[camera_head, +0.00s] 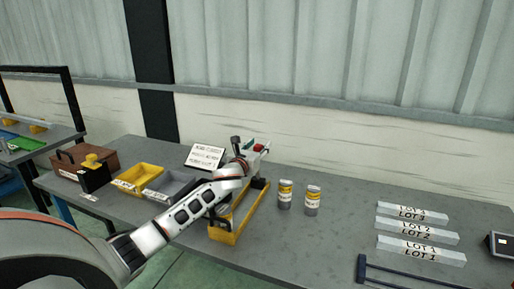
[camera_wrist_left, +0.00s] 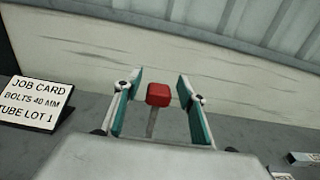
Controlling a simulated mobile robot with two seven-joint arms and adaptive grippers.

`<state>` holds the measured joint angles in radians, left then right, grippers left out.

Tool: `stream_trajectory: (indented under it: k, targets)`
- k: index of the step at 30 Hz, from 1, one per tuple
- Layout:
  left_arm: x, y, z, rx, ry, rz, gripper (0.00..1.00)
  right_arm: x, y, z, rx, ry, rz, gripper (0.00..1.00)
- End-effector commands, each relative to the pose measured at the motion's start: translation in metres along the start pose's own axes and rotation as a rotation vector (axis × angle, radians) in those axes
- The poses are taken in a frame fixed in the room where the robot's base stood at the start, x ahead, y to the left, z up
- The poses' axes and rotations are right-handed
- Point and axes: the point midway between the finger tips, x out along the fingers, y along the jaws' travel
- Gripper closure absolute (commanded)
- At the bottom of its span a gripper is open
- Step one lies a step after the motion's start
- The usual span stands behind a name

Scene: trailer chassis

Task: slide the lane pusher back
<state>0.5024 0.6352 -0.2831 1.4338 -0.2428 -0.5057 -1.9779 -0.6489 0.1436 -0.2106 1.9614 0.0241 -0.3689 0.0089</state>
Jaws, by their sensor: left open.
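The lane pusher shows as a red knob (camera_wrist_left: 158,95) on a grey stem in the left wrist view; the red knob (camera_head: 259,147) is small in the head view. My left gripper (camera_wrist_left: 155,84) is open, with one teal-padded finger on each side of the knob in the picture and a gap to both. Whether the knob is fully between the pads in depth I cannot tell. In the head view my left gripper (camera_head: 251,149) is at the far end of a yellow-sided lane (camera_head: 252,208), partly hidden by my arm. My right gripper is not in view.
A job card (camera_head: 205,156) stands behind my arm. Yellow (camera_head: 139,174) and grey bins sit left. Labelled lot strips (camera_head: 420,250) and a dark blue frame (camera_head: 362,268) lie right. A wall stands behind the bench.

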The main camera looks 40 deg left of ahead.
Motion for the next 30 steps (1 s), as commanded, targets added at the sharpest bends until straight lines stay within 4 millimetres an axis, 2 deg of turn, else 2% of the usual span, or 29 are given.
stream_trajectory:
  k: [7, 15, 21, 30]
  targets:
    - [-0.022, 0.0, -0.001, 0.002, 0.001, -0.002, 0.6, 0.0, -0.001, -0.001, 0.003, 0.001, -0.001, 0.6]
    - [-0.072, 0.0, -0.002, 0.004, 0.002, -0.002, 0.6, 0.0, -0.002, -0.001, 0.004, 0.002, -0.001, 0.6]
    - [-0.103, 0.0, -0.001, 0.002, 0.001, -0.001, 0.6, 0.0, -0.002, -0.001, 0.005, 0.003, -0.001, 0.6]
    - [-0.119, 0.0, 0.0, 0.0, 0.0, 0.0, 0.6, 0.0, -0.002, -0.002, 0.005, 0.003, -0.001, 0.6]
